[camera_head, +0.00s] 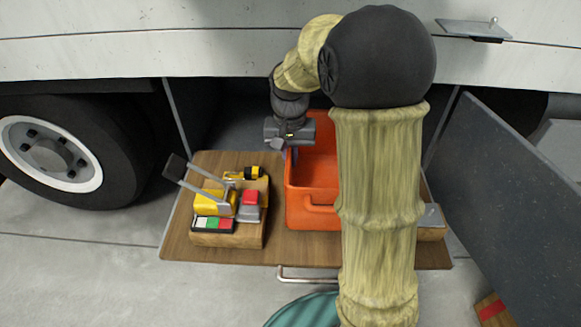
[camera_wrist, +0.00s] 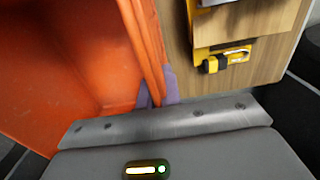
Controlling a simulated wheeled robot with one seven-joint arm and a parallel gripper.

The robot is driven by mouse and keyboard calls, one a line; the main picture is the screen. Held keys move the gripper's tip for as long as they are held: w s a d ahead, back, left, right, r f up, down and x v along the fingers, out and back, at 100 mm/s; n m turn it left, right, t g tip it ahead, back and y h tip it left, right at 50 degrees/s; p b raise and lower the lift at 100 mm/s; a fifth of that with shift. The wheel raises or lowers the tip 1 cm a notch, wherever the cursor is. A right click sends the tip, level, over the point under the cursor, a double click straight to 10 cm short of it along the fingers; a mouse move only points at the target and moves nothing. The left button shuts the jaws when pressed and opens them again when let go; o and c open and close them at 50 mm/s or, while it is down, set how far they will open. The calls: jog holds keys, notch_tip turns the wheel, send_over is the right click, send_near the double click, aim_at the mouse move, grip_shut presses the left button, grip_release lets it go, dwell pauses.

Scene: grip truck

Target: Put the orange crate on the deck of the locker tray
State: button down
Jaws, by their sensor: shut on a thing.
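The orange crate (camera_head: 312,200) is an open-topped box with a handle on its front. In the head view it is upright over the wooden deck of the locker tray (camera_head: 185,235), right of the tool box, and my arm hides its right part. My gripper (camera_head: 290,152) is at the crate's left wall, shut on its rim. In the wrist view the purple fingertips (camera_wrist: 157,88) pinch the wall of the crate (camera_wrist: 60,60), with the deck (camera_wrist: 275,55) to the right. I cannot tell whether the crate's base touches the deck.
A wooden box of tools (camera_head: 230,240) stands on the deck's left, with a grey lever sticking up. Another small wooden box (camera_head: 432,222) shows at the right, partly behind my arm. A truck wheel (camera_head: 60,150) is left, a dark panel (camera_head: 510,190) right.

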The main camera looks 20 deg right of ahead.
jog(key=shift+f+b, duration=0.95)
jog(key=shift+f, duration=0.9)
jog(key=c, duration=1.6)
grip_release()
notch_tip(320, 180, up, 12)
jog(key=p, duration=0.6)
